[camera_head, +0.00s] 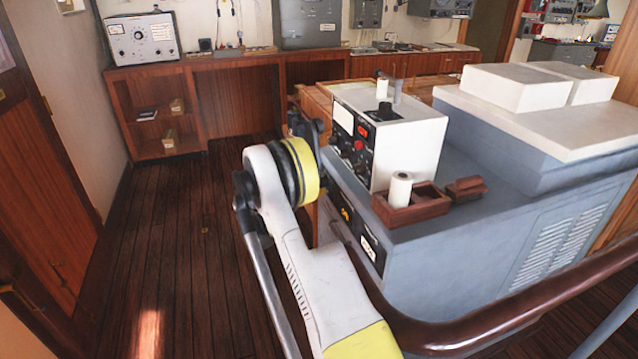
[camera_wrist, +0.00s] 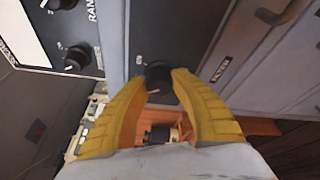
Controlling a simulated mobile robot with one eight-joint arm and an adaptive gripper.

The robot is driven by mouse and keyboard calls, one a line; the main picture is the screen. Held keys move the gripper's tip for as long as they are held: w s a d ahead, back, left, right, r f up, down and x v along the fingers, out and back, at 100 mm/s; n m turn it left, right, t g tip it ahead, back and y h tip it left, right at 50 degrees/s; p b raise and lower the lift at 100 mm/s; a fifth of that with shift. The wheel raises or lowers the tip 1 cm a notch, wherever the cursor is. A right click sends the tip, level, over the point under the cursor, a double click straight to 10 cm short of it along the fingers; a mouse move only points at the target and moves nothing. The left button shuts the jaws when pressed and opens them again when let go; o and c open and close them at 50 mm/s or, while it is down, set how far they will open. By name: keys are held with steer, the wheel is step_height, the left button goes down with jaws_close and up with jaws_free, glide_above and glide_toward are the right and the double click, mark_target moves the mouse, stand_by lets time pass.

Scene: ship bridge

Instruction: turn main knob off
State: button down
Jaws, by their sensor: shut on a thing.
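A round black knob (camera_wrist: 157,72) sits on a dark panel (camera_wrist: 150,30) in the wrist view, with a small white marking just above its left side. My gripper (camera_wrist: 161,79) has one yellow finger on each side of the knob, with the fingertips closed against it. The knob's pointer direction is hard to make out. In the head view my arm comes up from the bottom, and its end, the fingers and the gripped knob are hidden behind the arm and the console side.
A white instrument box (camera_head: 415,140) with a red display stands on the grey console (camera_head: 450,235). A wooden tray (camera_head: 425,207) holding a white roll is beside it. A dark brown handrail (camera_head: 480,332) runs in front. Two more black knobs (camera_wrist: 76,58) are at upper left.

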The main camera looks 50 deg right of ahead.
stand_by(0.3)
steer(key=c, duration=1.1)
jaws_free()
steer(key=shift+d, duration=0.1)
steer(key=shift+o, duration=0.2)
steer(key=w+a+r, duration=0.1)
steer(key=w+a, duration=0.1)
steer(key=a, duration=1)
steer(key=shift+r, duration=0.1)
